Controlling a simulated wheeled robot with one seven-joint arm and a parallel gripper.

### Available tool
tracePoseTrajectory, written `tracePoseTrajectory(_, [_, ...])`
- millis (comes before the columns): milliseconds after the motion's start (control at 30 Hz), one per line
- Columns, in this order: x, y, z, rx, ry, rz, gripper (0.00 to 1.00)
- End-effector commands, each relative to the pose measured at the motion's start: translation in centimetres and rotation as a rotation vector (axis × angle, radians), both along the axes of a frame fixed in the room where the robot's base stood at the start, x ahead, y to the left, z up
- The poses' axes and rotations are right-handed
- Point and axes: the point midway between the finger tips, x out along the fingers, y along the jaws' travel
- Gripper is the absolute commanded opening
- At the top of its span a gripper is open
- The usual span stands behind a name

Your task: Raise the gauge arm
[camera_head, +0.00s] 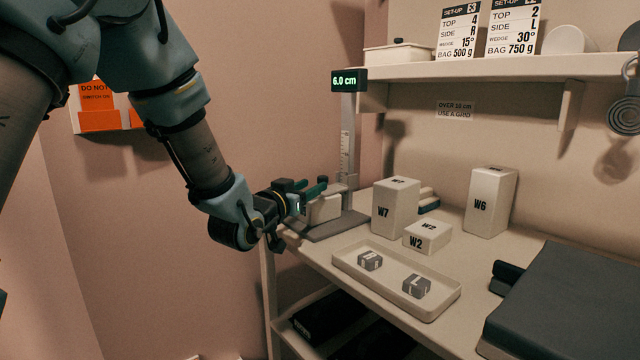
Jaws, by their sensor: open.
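The gauge stands at the back left of the table. It has an upright grey post (347,140) with a scale, a dark base plate (335,229) and a display (349,81) reading 6.0 cm. A pale block (325,209) sits on the base plate. The gauge arm lies low on the post, close to the block's top, and is largely hidden by my gripper. My gripper (315,187) reaches in from the left with its green-tipped fingers open, in front of the gauge arm. I cannot tell whether the fingers touch it or stand around it.
Wedge blocks W7 (394,212), W2 (428,236) and W6 (489,203) stand to the right of the gauge. A tray (447,297) with two small lettered blocks lies in front. A dark pad (570,305) fills the right front. A shelf (480,70) hangs above.

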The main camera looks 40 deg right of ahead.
Motion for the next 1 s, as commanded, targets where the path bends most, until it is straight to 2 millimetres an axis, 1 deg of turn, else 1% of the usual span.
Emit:
tracePoseTrajectory(300, [1.9,-5.4,0.1,0.001,0.001,0.002,0.47])
tracePoseTrajectory(500, [2.9,-8.0,0.1,0.003,0.002,0.003,0.47])
tracePoseTrajectory(667, [3.2,-8.9,0.0,0.003,0.002,0.003,0.47])
tracePoseTrajectory(933, [3.3,-9.0,0.0,0.003,0.002,0.003,0.47])
tracePoseTrajectory(967, [3.3,-9.0,0.0,0.003,0.002,0.003,0.46])
tracePoseTrajectory(1000, [3.3,-9.0,0.0,0.003,0.002,0.003,0.41])
